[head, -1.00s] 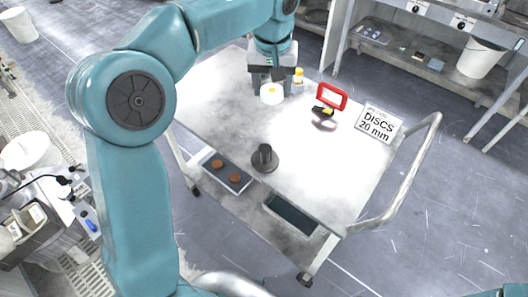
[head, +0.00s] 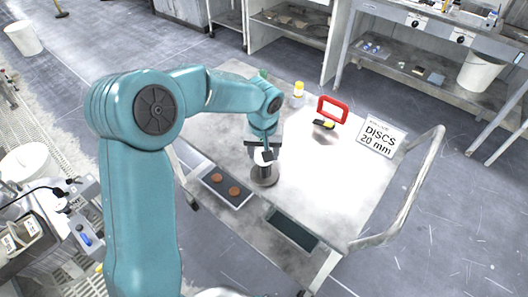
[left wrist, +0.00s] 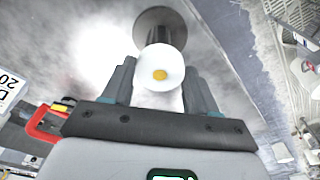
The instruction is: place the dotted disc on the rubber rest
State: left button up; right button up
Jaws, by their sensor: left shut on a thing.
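The dotted disc (head: 262,157) is white; its yellow dot shows in the left wrist view (left wrist: 160,75). My left gripper (head: 263,152) is shut on it, with one finger on either side of it. The rubber rest (head: 265,179), a dark grey post on a wide round foot, stands near the front edge of the cart. The disc is over the top of the post; I cannot tell whether they touch. My right gripper is not in view.
A shallow tray (head: 240,204) with two brown discs lies left of the rest, and a dark-floored tray (head: 292,228) lies front right. A red-framed item (head: 333,109), a "DISCS 20 mm" sign (head: 381,137) and a yellow-capped bottle (head: 298,95) stand farther back. The cart's right middle is clear.

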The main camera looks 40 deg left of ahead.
pick_arm(q)
jog(key=shift+w+f, duration=0.1)
jog(key=shift+f, duration=0.4)
jog(key=shift+d, duration=0.15)
jog(key=shift+f, duration=0.1)
jog(key=o, duration=1.1)
jog(key=shift+r, duration=0.25)
notch_tip(320, 180, up, 12)
jog(key=s, duration=0.1)
jog(key=shift+s+d+f, duration=0.15)
jog(key=shift+d, duration=0.15)
